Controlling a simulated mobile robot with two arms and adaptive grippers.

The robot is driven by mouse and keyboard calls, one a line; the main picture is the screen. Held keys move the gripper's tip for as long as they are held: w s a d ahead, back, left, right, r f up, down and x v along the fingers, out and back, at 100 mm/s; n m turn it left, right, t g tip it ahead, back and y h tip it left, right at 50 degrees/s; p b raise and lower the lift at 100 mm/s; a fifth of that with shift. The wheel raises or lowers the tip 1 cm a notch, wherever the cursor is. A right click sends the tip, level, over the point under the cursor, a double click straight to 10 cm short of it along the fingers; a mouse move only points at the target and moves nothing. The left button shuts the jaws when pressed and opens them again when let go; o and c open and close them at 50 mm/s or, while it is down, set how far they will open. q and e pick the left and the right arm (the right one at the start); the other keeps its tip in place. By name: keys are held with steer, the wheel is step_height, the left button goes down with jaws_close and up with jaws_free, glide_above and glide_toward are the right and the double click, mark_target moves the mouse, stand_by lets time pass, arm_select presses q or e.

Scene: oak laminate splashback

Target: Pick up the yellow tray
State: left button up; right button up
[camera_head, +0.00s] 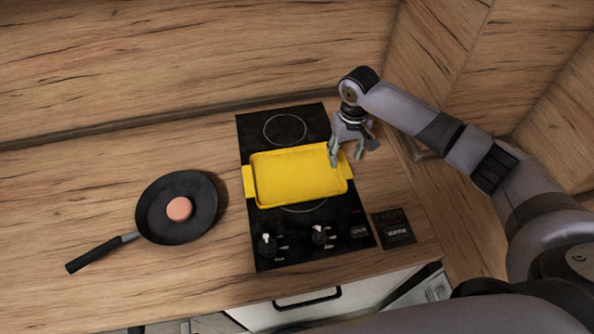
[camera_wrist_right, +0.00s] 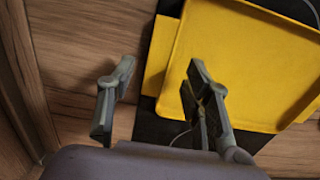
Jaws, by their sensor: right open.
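The yellow tray (camera_head: 298,177) lies flat on the black cooktop, with a handle tab at its left and right ends. My right gripper (camera_head: 346,155) is open and empty at the tray's right end, near the right handle. In the right wrist view the tray (camera_wrist_right: 245,65) fills the upper right. There the open right gripper (camera_wrist_right: 160,105) has one finger in front of the tray and the other over the wood, with the handle tab (camera_wrist_right: 158,68) beyond the gap between them. Contact with the tray cannot be told. My left gripper is not in view.
A black pan (camera_head: 203,222) with a round pinkish item (camera_head: 179,209) in it stands left of the cooktop (camera_head: 327,214). A small dark box (camera_head: 394,228) lies right of the knobs (camera_head: 319,233). Wooden walls rise behind and at the right.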

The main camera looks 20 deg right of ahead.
steer(key=shift+d+f, duration=0.1)
steer(key=shift+f, duration=1.35)
steer(key=shift+c, duration=0.3)
jaws_close()
steer(key=shift+r, duration=0.1)
